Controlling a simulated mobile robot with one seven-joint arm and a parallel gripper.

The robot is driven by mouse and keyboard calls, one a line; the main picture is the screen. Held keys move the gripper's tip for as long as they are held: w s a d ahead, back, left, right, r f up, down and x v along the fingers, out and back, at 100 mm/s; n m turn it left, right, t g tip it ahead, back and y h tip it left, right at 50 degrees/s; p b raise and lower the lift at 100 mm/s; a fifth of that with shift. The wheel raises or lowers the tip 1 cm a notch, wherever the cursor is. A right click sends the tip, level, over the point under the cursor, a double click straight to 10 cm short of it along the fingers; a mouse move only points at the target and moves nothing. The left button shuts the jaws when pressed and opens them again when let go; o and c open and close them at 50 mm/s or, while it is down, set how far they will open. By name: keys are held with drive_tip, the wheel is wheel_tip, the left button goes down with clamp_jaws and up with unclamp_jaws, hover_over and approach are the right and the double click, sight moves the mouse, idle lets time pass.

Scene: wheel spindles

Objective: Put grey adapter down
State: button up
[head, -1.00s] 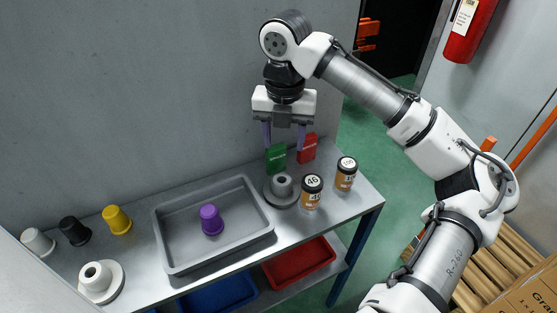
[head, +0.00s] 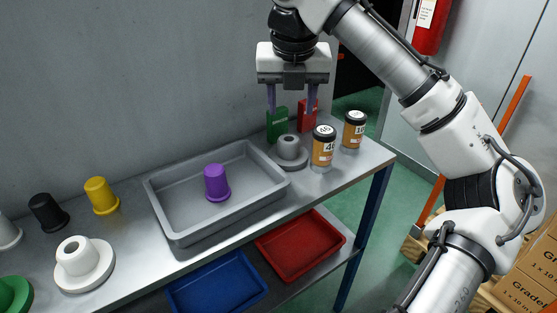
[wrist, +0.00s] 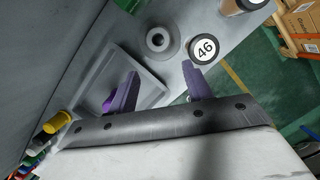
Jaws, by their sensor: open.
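The grey adapter (head: 288,146) stands upright on a round grey flange (head: 290,163) on the bench, right of the grey tray. I cannot tell whether the two are separate pieces. It also shows in the wrist view (wrist: 158,40), beyond the fingertips, with its round top hole visible. My gripper (head: 291,108) is open and empty, with its two purple fingers pointing down above and behind the adapter, apart from it. In the wrist view, the open fingers (wrist: 160,71) have nothing between them.
A purple adapter (head: 216,183) stands in the grey tray (head: 165,215). Green (head: 277,125) and red (head: 307,115) boxes and two orange jars (head: 323,147) (head: 354,130) crowd the bench's right end. Yellow (head: 101,196) and black (head: 47,212) adapters and a white flanged piece (head: 83,263) stand left.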

sight(289, 138)
drive_tip(key=x, duration=0.6)
drive_tip(key=shift+w+b+x, duration=0.2)
drive_tip(key=shift+x, duration=1.25)
drive_tip(key=shift+w+b+x, duration=0.15)
drive_tip(key=shift+w+x, duration=0.1)
drive_tip(key=shift+x, duration=1.15)
drive_tip(key=shift+r, duration=0.2)
drive_tip(key=c, duration=0.8)
